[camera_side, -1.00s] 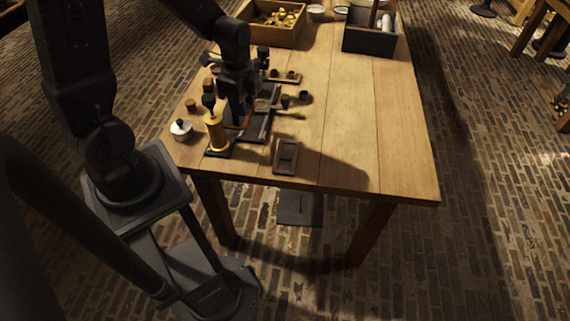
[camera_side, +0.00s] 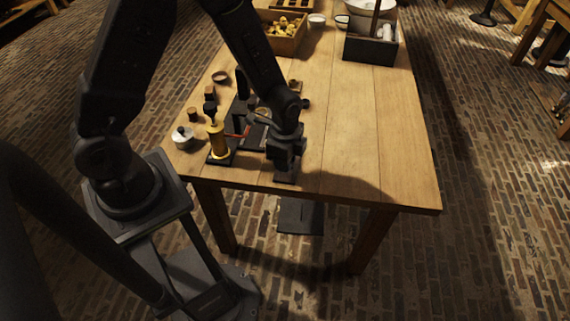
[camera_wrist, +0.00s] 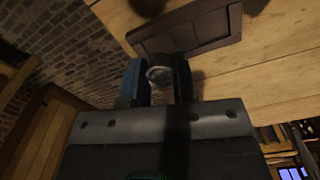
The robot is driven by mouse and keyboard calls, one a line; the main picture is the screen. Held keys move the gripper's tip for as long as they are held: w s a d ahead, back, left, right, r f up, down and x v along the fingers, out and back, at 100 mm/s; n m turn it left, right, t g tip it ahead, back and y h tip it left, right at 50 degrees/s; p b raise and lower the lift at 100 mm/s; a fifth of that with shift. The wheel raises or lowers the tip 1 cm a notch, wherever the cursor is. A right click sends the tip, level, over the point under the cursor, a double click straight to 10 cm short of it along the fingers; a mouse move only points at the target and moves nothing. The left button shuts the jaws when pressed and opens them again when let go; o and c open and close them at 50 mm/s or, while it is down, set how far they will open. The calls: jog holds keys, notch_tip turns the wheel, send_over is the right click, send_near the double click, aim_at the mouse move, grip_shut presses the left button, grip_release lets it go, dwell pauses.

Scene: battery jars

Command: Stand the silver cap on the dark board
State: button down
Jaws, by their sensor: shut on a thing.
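My gripper (camera_side: 285,160) is above the front part of the table in the side view, over the small dark board (camera_side: 285,179), and hides most of it. In the wrist view, my gripper (camera_wrist: 158,78) is shut on the silver cap (camera_wrist: 160,74), a round greyish piece between the fingers. The dark board (camera_wrist: 188,30) shows in the wrist view as a framed dark rectangle just beyond the fingertips. It is bare where I see it. The cap looks apart from the board, but the exact gap cannot be told.
A yellow cylinder (camera_side: 218,142) on a dark base and a white lidded pot (camera_side: 182,137) stand left of my gripper. Small dark jars and blocks stand behind. A wooden box (camera_side: 285,45) and a dark crate (camera_side: 370,50) are at the back. The table's right side is clear.

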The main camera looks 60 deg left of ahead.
jog(key=shift+f, duration=1.15)
jog(key=c, duration=0.9)
grip_release()
jog(key=shift+f, duration=0.1)
jog(key=s+r+n+t, duration=0.1)
jog(key=s+r+n, duration=0.15)
jog(key=r, duration=0.95)
jog(key=s+r+n+t, duration=0.2)
jog(key=r+n, duration=0.1)
jog(key=r, duration=0.9)
jog(key=s+r+n+t, duration=0.1)
jog(key=s+r+n, duration=0.1)
jog(key=s, duration=0.1)
jog(key=s+r+n, duration=0.2)
jog(key=s+a+r+n+t, duration=0.1)
jog(key=s+r+n, duration=0.1)
jog(key=s, duration=0.1)
jog(key=shift+s+r+n+t, duration=0.25)
jog(key=shift+s+r+t, duration=0.05)
jog(key=shift+s+r, duration=0.05)
